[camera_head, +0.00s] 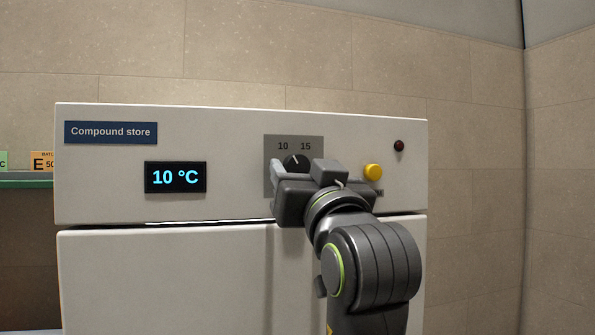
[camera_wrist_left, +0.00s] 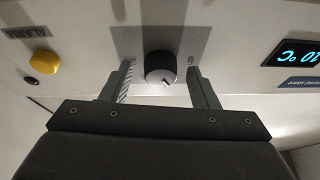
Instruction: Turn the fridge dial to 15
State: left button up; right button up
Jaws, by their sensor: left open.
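The fridge (camera_head: 90,205) is a pale cabinet with a "Compound store" label. Its black dial (camera_head: 296,160) sits on a grey plate (camera_head: 314,143) marked 10 and 15, and its white pointer leans toward the 10. The display (camera_head: 176,177) reads 10 °C. My left gripper (camera_head: 307,178) is in front of the dial and hides its lower part. In the left wrist view the dial (camera_wrist_left: 161,66) lies between the open fingers of my left gripper (camera_wrist_left: 160,82), with a gap on both sides. My right gripper is not in view.
A yellow button (camera_head: 373,172) and a dark red lamp (camera_head: 399,146) are right of the dial, close to my left gripper. A green shelf (camera_head: 26,184) with labelled cards stands at the far left. A tiled wall is behind.

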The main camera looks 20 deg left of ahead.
pick_arm(q)
jog(key=shift+s+d+r, duration=0.1)
jog(key=shift+s, duration=0.1)
jog(key=shift+c, duration=0.4)
jog(key=c, duration=0.9)
jog(key=shift+m+t+h, duration=0.3)
jog(key=shift+m, duration=0.3)
jog(key=m+h+p, duration=0.1)
jog(key=m, duration=0.1)
jog(key=m+p, duration=0.1)
jog(key=m, duration=0.1)
jog(key=shift+r+t+h, duration=0.15)
jog(key=shift+t+h, duration=0.25)
jog(key=m, duration=0.1)
jog(key=m+h+p, duration=0.2)
jog(key=m, duration=0.1)
jog(key=shift+s+a+r+t, duration=0.1)
jog(key=shift+a+t, duration=0.15)
jog(key=shift+t, duration=0.05)
jog(key=m+h+p, duration=0.2)
jog(key=m, duration=0.2)
jog(key=shift+p, duration=0.35)
jog(key=shift+s+a+m+h+p, duration=0.1)
jog(key=shift+m+h+p, duration=0.65)
jog(key=shift+m, duration=0.85)
